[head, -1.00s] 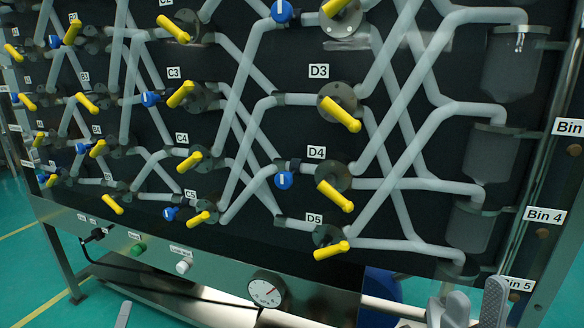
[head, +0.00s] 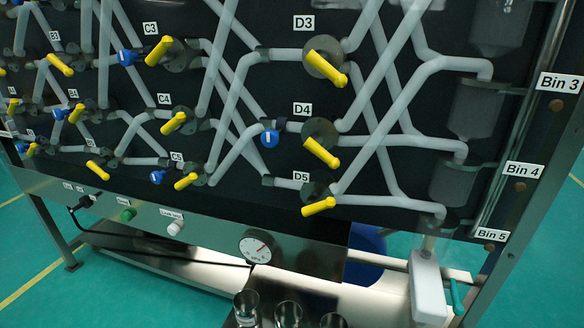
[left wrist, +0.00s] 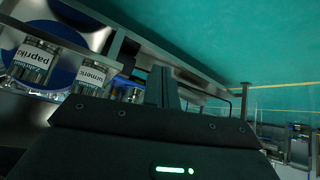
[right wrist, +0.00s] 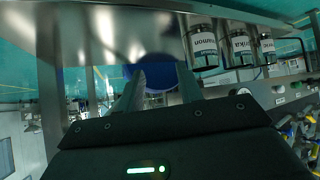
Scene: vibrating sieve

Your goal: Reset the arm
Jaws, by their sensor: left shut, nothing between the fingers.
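My left gripper (left wrist: 165,86) shows only in the left wrist view. Its two fingers are together, with nothing between them. It is beside a metal frame with labelled jars to its left. My right gripper (right wrist: 158,88) shows only in the right wrist view. Its two fingers stand apart with nothing between them, in front of a blue round thing (right wrist: 157,77) and a metal surface. Neither gripper shows in the head view now.
The black valve panel (head: 235,185) with yellow handles fills the head view. A gauge (head: 258,247), a white box (head: 428,287) and glass jars (head: 288,314) are below. In the left wrist view, a jar reads paprika (left wrist: 34,61).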

